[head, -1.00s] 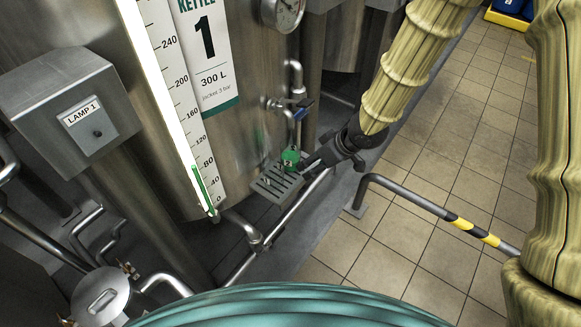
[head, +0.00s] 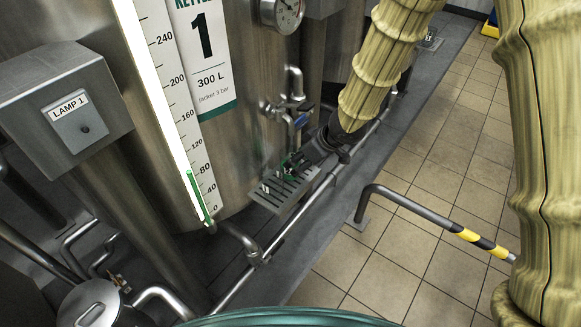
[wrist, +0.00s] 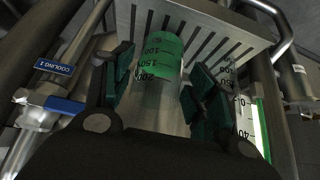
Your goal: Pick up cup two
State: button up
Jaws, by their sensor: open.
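A measuring cup with a green part and black marks (wrist: 165,60), among them 150 and 200, shows in the wrist view. No number naming it as cup two is readable there. It is at the slatted metal tray (wrist: 245,42), which also shows in the head view (head: 265,199). My gripper (wrist: 161,82) is open, with one green-padded finger on each side of the cup. I cannot tell whether either finger touches it. In the head view my gripper (head: 292,165) is over the tray and largely hides the cup.
Kettle 1 (head: 235,135) rises behind the tray, with a blue-handled valve (head: 303,118) above it. The Lamp 1 box (head: 80,120) is at left. A pipe runs below the tray. A striped rail (head: 440,222) stands on the open tiled floor at right.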

jog(key=b+x, duration=0.1)
jog(key=x, duration=0.4)
jog(key=shift+a+r, duration=0.1)
jog(key=shift+a, duration=0.05)
jog(key=c, duration=0.9)
jog(key=shift+o, duration=0.2)
jog(key=shift+r, duration=0.1)
jog(key=shift+r, duration=0.1)
